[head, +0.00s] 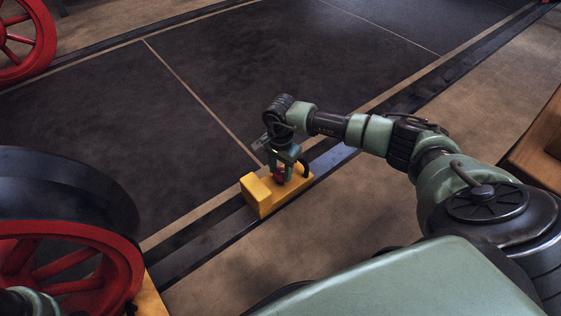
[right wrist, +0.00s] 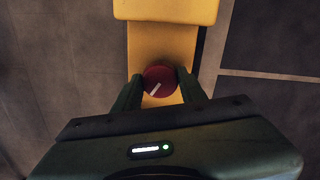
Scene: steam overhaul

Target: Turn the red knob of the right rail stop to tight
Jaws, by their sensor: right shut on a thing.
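The rail stop is a yellow block (head: 258,192) sitting on the dark rail in the head view, with a raised part at its left end. It also shows in the right wrist view (right wrist: 165,50). Its red knob (right wrist: 159,79) is round with a pale pointer line slanting toward the lower left. My right gripper (right wrist: 160,85) is shut on the knob from above, one finger on each side. In the head view the right gripper (head: 281,175) covers most of the knob. No tight mark is readable. The left gripper is not in view; a bit of my left arm shows at the lower left.
A red spoked wheel with a dark rim (head: 60,262) stands at the lower left, and another red wheel (head: 22,40) at the upper left. The dark rail (head: 215,245) runs diagonally across the floor. The dark floor panels (head: 120,120) are clear. A wooden piece (head: 538,145) is at the right edge.

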